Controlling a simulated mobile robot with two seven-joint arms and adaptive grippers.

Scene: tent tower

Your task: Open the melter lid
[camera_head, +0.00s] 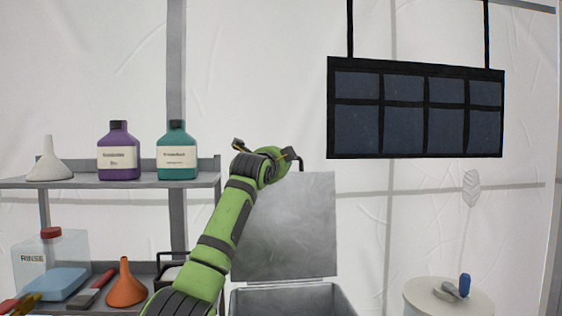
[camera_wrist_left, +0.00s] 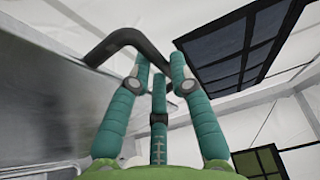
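The melter lid (camera_head: 285,225) is a flat grey metal panel standing raised, nearly upright, behind the open grey melter box (camera_head: 290,299) in the head view. A dark bent handle (camera_head: 298,163) shows at its top edge. My left gripper (camera_head: 265,153) is beside this handle, at the lid's upper left corner, and its arm covers part of the lid's left side. In the left wrist view, the teal fingers of the gripper (camera_wrist_left: 160,65) look extended and spread, with the dark handle (camera_wrist_left: 125,37) passing behind them. Contact with the handle is unclear. My right gripper is not in view.
Left shelves (camera_head: 110,182) hold a white funnel (camera_head: 49,162), purple bottle (camera_head: 118,153), green bottle (camera_head: 176,153), rinse jug (camera_head: 50,250) and orange funnel (camera_head: 126,287). A dark panel (camera_head: 415,108) hangs at upper right. A round white stand (camera_head: 425,298) is at lower right.

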